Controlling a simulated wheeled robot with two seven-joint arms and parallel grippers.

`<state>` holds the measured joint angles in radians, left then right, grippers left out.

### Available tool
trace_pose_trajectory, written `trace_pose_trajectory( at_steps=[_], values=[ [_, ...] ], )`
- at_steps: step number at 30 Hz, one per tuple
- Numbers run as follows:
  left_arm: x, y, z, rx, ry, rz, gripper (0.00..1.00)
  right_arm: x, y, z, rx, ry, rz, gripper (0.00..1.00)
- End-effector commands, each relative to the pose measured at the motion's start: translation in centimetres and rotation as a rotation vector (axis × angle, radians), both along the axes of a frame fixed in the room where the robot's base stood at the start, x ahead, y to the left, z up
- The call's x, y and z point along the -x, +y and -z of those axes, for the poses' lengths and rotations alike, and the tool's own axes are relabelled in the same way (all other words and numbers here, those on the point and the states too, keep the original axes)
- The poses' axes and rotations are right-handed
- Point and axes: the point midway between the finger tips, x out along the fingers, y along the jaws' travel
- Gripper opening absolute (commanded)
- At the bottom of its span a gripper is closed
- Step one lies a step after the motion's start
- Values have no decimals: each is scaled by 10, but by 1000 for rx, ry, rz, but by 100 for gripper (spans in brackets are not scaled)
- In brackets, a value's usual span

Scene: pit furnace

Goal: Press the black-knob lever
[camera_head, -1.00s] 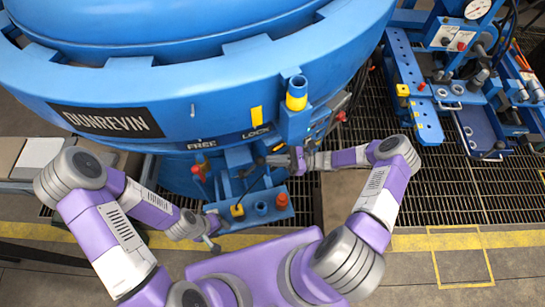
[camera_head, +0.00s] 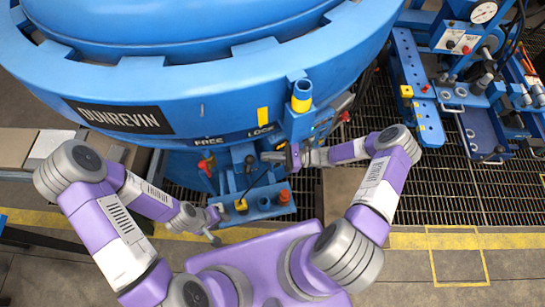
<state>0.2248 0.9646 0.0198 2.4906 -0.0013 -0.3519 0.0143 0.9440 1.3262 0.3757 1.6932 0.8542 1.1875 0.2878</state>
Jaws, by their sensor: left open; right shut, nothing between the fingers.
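The black-knob lever (camera_head: 249,160) stands on the blue control stand in front of the big blue furnace, below the FREE and LOCK labels. My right gripper (camera_head: 268,157) is shut and empty. It is just right of the black knob, its fingers pointing left toward it; I cannot tell whether they touch. My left gripper (camera_head: 216,226) is open and empty, low at the left front of the stand. A red-knob lever (camera_head: 205,166) stands to the left of the black one.
The stand's front panel (camera_head: 262,210) carries a yellow button (camera_head: 241,205) and an orange-red one (camera_head: 284,196). Blue machinery with a gauge (camera_head: 484,11) stands at the right. Floor grating (camera_head: 455,185) lies clear right of my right arm.

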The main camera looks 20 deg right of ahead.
Motion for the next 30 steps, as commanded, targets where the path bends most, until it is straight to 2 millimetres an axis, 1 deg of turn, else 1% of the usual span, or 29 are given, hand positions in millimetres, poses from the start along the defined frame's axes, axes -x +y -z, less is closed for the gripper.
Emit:
trace_pose_trajectory(
  at_steps=[3, 9, 15, 18, 21, 30],
  values=[
    [0, 0, 6, 0, 0, 0, 43, 3, -23, 0, 5, -1, -3, 0],
    [0, 0, 2, 0, 0, 0, 43, 15, -69, -7, 4, 0, -1, 0],
    [0, 0, 2, 0, 0, 0, 43, 24, -102, -10, 2, 0, -3, 0],
    [0, 0, 3, 0, 0, 0, 43, 26, -111, -11, 2, 0, -5, 0],
    [0, 0, 3, 0, 0, 0, 43, 27, -116, -12, 2, 0, -5, 0],
    [0, 0, 3, 0, 0, 0, 43, 28, -117, -12, 1, 0, -6, 0]
  ],
)
